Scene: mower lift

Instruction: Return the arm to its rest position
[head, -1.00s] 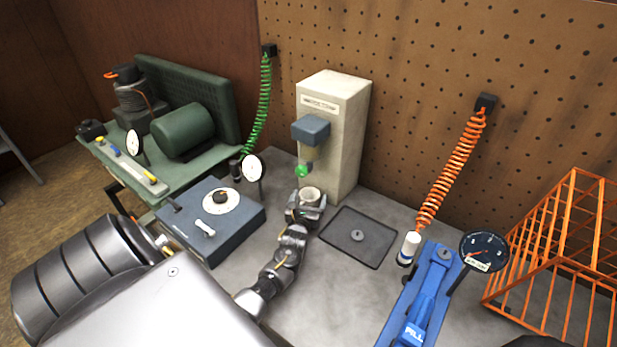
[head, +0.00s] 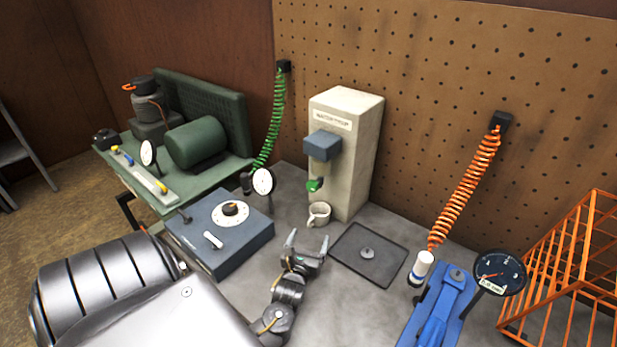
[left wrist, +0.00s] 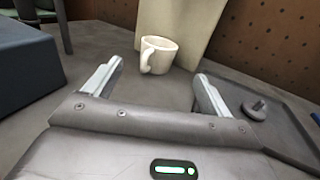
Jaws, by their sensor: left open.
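My left gripper (head: 305,247) is open and empty, low over the grey bench top, between the blue-grey dial box and the black tray. A white cup (head: 319,214) stands upright on the bench just beyond the fingertips, at the foot of the cream dispenser and apart from the gripper. In the left wrist view the cup (left wrist: 158,54) sits ahead of the two spread fingers (left wrist: 155,85), its handle toward the camera. My right gripper is not in view.
The cream dispenser (head: 350,150) with a green lever stands behind the cup. A blue-grey dial box (head: 218,235) is left of my arm, and a black tray (head: 385,270) is to the right. A blue jack (head: 440,305), gauge (head: 500,273) and orange wire rack (head: 575,270) fill the right.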

